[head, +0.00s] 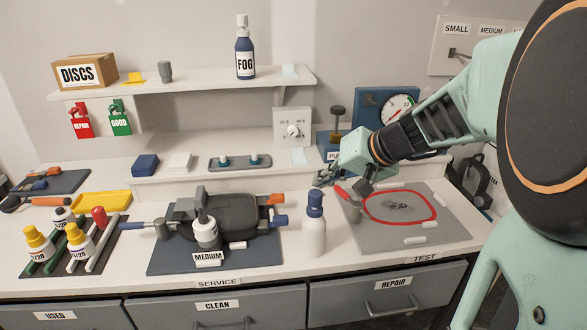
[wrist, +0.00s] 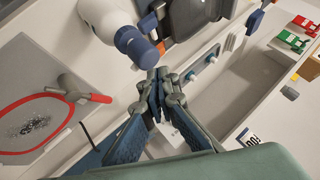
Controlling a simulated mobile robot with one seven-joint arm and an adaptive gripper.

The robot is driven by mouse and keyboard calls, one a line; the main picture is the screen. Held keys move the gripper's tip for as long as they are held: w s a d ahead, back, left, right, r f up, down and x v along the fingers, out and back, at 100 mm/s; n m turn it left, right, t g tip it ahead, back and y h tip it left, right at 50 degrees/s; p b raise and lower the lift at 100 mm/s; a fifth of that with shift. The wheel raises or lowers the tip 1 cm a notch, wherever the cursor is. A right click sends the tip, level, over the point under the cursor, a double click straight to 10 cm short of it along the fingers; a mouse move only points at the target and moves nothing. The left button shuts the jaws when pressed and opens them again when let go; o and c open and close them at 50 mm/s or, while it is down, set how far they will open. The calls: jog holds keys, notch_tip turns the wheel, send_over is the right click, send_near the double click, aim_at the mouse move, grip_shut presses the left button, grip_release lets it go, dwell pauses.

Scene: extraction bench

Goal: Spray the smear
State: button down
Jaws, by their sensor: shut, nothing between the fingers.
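The smear (head: 398,206) is a dark speckled patch inside a red hoop (head: 433,218) on the grey test mat (head: 380,236). It also shows at the left of the wrist view (wrist: 36,124). A white bottle with a dark blue cap (head: 314,232) stands upright left of the mat; the same bottle (wrist: 105,18) is near the top of the wrist view. A dark blue FOG bottle (head: 245,55) stands on the upper shelf. My gripper (wrist: 158,75) is shut and empty, above the bench behind the hoop's left end and apart from the white bottle.
A black pan-like device (head: 248,222) with a MEDIUM bottle (head: 206,232) sits on the service mat (head: 165,262). Yellow-capped bottles (head: 40,244) stand in a rack at left. A gauge box (head: 372,103) stands behind my gripper. A strip of bench in front of the white bottle is clear.

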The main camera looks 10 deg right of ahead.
jog(key=shift+r, duration=0.1)
jog(key=shift+r+p, duration=1.85)
jog(key=shift+r, duration=1.15)
notch_tip(320, 180, down, 5)
jog(key=shift+r, duration=0.1)
jog(key=shift+f+b, duration=0.7)
jog(key=shift+b, duration=0.3)
jog(key=shift+f, duration=0.1)
dwell(1.1)
jog(key=shift+f+b, duration=0.35)
jog(key=shift+b, duration=0.45)
